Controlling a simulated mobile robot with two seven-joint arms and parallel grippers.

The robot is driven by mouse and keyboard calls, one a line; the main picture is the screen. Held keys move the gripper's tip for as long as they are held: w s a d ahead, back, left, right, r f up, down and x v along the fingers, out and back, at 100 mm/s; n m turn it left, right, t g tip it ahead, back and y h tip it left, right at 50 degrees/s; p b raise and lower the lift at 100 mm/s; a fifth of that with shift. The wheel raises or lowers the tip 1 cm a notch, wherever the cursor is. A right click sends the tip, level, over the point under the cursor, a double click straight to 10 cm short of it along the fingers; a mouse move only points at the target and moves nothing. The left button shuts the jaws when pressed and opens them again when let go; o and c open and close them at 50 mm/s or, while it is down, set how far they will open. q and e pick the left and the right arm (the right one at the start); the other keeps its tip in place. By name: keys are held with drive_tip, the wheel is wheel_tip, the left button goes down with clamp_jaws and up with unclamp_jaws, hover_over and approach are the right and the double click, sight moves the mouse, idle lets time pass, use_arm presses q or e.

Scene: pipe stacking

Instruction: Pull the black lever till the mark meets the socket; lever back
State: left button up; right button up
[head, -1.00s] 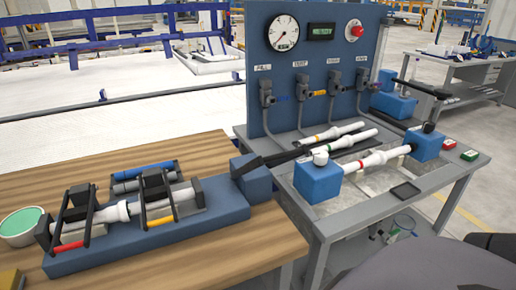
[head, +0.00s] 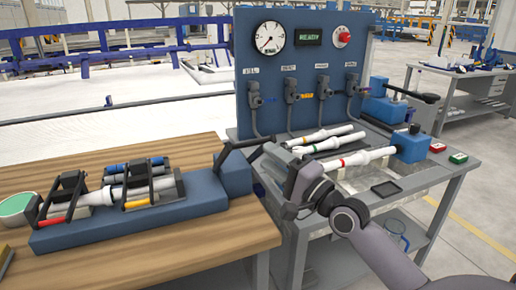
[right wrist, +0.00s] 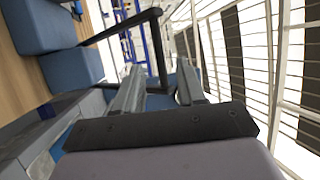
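The black lever (head: 222,157) rises from the blue block (head: 236,175) at the right end of the blue pipe fixture, with its bar reaching right. In the right wrist view the lever (right wrist: 120,28) is a bent dark bar by the blue block (right wrist: 70,68). My right gripper (right wrist: 160,88) is open; the lever's far bar shows in line with the gap between its fingers, and contact is unclear. In the head view the right gripper (head: 290,185) is just right of the lever. A white pipe (head: 92,199) lies in the fixture's clamps; mark and socket are too small to judge. My left gripper is out of view.
A blue panel (head: 300,60) with gauge, display and valves stands behind the right bench. White pipes (head: 330,135) and a blue block (head: 408,147) are on that bench. A green-filled bowl (head: 17,207) is at far left.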

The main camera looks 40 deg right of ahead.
sight(251, 144)
drive_tip(key=shift+p+x, duration=0.55)
drive_tip(key=shift+x, duration=3.05)
clamp_jaws()
